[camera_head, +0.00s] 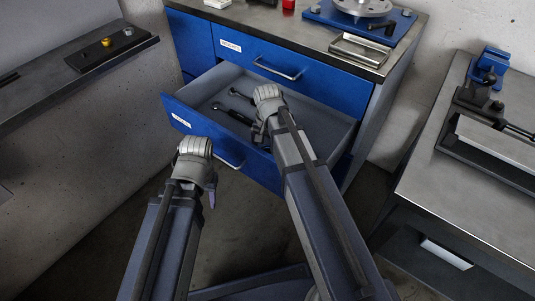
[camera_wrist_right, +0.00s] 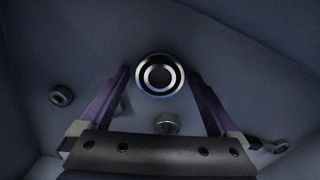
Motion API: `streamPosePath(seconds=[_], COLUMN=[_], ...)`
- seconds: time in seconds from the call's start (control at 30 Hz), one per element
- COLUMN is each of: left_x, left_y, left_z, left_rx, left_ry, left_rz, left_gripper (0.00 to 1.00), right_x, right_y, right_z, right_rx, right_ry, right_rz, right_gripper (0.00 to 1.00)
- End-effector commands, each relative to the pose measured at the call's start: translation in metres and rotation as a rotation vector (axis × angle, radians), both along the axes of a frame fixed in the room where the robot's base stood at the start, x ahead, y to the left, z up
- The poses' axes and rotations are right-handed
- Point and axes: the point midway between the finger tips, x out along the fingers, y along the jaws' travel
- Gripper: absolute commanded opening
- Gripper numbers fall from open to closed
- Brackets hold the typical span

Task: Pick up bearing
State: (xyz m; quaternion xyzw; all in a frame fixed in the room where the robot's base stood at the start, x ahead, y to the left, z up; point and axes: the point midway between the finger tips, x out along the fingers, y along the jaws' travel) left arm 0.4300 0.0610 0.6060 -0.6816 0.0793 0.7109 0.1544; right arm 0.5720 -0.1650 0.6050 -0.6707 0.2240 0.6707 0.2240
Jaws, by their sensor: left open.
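A ring-shaped bearing with a shiny metal rim and dark centre (camera_wrist_right: 160,88) lies on the drawer floor in the right wrist view. The purple fingers of my right gripper (camera_wrist_right: 159,73) are apart, with their tips on either side of the bearing and a gap to it. In the head view my right gripper (camera_head: 262,133) reaches down into the open drawer, and its fingers and the bearing are hidden there. My left gripper (camera_head: 211,197) is open and empty, pointing down in front of the drawer.
The open blue drawer (camera_head: 228,158) holds dark tools (camera_head: 232,113). In the right wrist view, smaller round parts lie nearby: one at left (camera_wrist_right: 60,95), one between the fingers (camera_wrist_right: 166,124). The cabinet top (camera_head: 270,25) bears a blue-based fixture (camera_head: 325,15). A workbench (camera_head: 460,195) stands at right.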

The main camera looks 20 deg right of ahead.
Motion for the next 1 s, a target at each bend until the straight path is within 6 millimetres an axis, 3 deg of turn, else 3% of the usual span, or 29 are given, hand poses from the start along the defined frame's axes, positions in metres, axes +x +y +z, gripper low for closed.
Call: streamPosePath(seconds=[0.07, 0.73, 1.0], left_x=[0.0, 0.0, 0.0], left_y=[0.0, 0.0, 0.0], left_z=[0.0001, 0.0, 0.0008], left_rx=[0.0, 0.0, 0.0], left_ry=[0.0, 0.0, 0.0], left_rz=[0.0, 0.0, 0.0], left_gripper=[0.45, 0.45, 0.45], right_x=[-0.0001, -0.0001, 0.0], right_y=[-0.0001, -0.0001, -0.0001], right_z=[0.0001, 0.0, 0.0008], right_rx=[0.0, 0.0, 0.0], right_ry=[0.0, 0.0, 0.0], right_rz=[0.0, 0.0, 0.0], right_gripper=[0.85, 0.1, 0.08])
